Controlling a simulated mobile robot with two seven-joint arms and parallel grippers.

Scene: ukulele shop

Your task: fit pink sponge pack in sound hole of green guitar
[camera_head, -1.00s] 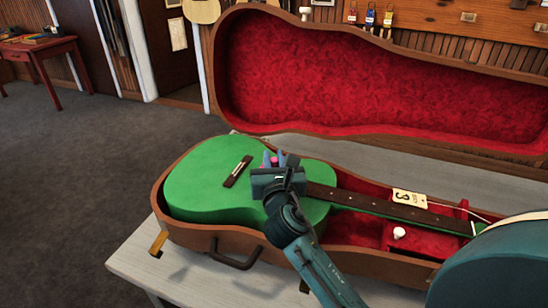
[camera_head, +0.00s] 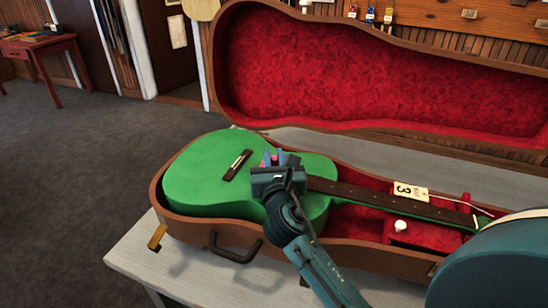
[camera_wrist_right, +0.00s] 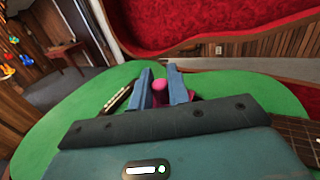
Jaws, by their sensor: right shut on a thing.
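The green guitar (camera_head: 205,172) lies face up in an open case with red lining. My right gripper (camera_head: 278,160) is over the guitar's body, between the bridge and the neck, with its arm coming in from below. The pink sponge pack (camera_wrist_right: 160,92) shows between the two blue fingers of my right gripper (camera_wrist_right: 158,88) in the right wrist view, and the fingers are shut on it. In the head view only a bit of pink shows. The sound hole is hidden behind my right gripper, so I cannot tell how the pack sits against it. My left gripper is not in view.
The case lid (camera_head: 380,75) stands open behind the guitar. The case's brown wall (camera_head: 190,228) rings the body. A tag (camera_head: 410,191) with a 3 hangs by the neck. A white knob (camera_head: 400,225) sits in the red compartment. A red side table (camera_head: 38,50) stands far left.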

